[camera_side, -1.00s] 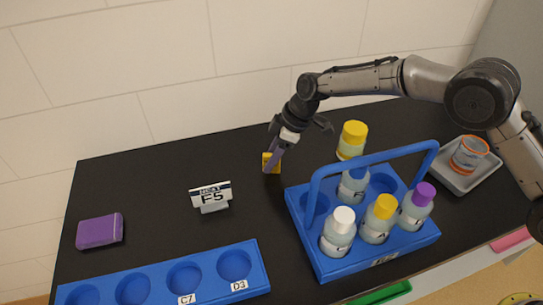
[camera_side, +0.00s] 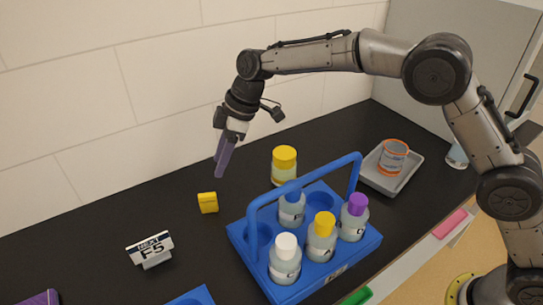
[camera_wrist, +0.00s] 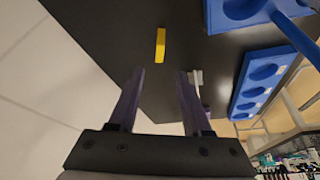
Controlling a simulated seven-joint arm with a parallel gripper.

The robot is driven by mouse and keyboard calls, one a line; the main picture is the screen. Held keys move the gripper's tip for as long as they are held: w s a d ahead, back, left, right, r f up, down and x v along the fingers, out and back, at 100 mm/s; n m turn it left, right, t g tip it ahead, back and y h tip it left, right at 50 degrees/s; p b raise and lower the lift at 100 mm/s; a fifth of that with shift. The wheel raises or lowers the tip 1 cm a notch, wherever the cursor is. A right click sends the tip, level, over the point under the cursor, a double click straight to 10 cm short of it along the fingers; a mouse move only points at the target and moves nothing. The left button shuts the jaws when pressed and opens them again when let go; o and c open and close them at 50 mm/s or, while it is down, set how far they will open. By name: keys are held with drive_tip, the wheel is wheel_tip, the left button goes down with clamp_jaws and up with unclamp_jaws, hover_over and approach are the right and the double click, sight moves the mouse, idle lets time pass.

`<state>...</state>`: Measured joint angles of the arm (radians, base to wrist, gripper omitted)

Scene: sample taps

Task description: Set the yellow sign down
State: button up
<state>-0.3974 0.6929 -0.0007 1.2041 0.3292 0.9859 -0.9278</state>
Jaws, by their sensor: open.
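The small yellow sign (camera_side: 208,202) stands on the black worktop, left of the blue bottle carrier. It also shows in the wrist view (camera_wrist: 160,46), beyond my fingertips, with nothing touching it. My gripper (camera_side: 220,170) is above the worktop, a little up and right of the sign in the side view. In the wrist view my gripper (camera_wrist: 160,73) has its two purple fingers wide apart and nothing between them.
The blue carrier (camera_side: 312,280) holds several bottles under a raised handle. A yellow-capped bottle (camera_side: 284,167) stands behind it. A grey tray (camera_side: 408,178) holds an orange-rimmed container (camera_side: 392,157).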

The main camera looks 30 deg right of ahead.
drive_tip(key=s+d+r+m+t+h, duration=0.1)
drive_tip(key=s+d+r+m, duration=0.2)
drive_tip(key=s+d+r, duration=0.4)
drive_tip(key=s+d+r+m+t, duration=0.1)
drive_tip(key=s+d+r+m, duration=0.2)
drive_tip(key=s+d+r, duration=0.5)
drive_tip(key=s+d+f+m+t+h, duration=0.1)
drive_tip(key=s+d+f+m, duration=0.2)
drive_tip(key=s+d, duration=0.4)
drive_tip(key=s+d+f+m+t+h, duration=0.1)
drive_tip(key=s+d+f+m, duration=0.3)
drive_tip(key=s, duration=1)
drive_tip(key=d+h, duration=0.1)
drive_tip(key=d, duration=0.1)
drive_tip(key=shift+s+d+f+m, duration=0.25)
drive_tip(key=shift+s+d+m, duration=0.05)
drive_tip(key=shift+s+d, duration=0.1)
